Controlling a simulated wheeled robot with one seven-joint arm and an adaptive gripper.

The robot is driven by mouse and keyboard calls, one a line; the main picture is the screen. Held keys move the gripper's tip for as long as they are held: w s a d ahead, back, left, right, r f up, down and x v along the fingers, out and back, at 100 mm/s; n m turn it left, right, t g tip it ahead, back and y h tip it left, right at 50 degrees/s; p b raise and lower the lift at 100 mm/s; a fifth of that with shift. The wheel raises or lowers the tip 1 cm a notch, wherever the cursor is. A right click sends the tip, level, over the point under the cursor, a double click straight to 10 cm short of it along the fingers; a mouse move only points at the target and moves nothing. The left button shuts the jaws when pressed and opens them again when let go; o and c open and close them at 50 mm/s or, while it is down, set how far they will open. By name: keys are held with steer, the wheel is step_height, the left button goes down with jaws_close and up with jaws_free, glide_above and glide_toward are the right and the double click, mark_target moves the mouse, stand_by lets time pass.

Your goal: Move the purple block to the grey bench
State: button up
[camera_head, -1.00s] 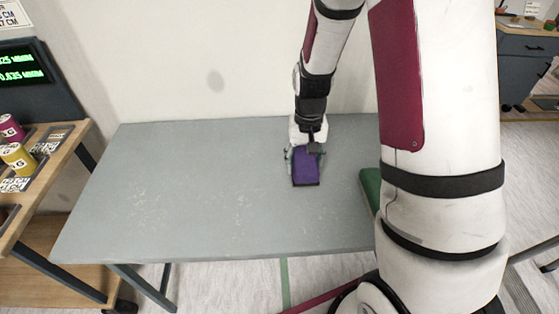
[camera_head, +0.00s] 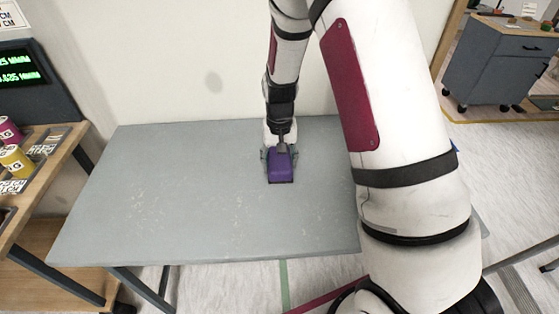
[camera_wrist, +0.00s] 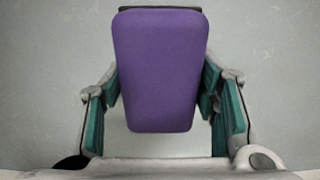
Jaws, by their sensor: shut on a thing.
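The purple block (camera_head: 280,168) is between the fingers of my gripper (camera_head: 279,157), over the grey bench (camera_head: 170,190). In the wrist view the purple block (camera_wrist: 160,70) fills the middle, with a dark edge at its far end. The green-padded fingers of my gripper (camera_wrist: 162,105) are shut on it from both sides. The bench surface (camera_wrist: 50,60) shows behind it. I cannot tell whether the block touches the bench or hangs just above it.
A wooden workbench (camera_head: 50,185) with a magenta spool, a yellow spool (camera_head: 14,160) and a lit display (camera_head: 20,72) stands at the left. A grey cabinet (camera_head: 505,70) stands at the back right. The bench's left and middle are clear.

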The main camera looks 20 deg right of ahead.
steer(key=shift+f, duration=0.2)
steer(key=o, duration=1.2)
steer(key=shift+o, duration=0.2)
steer(key=shift+r, duration=0.1)
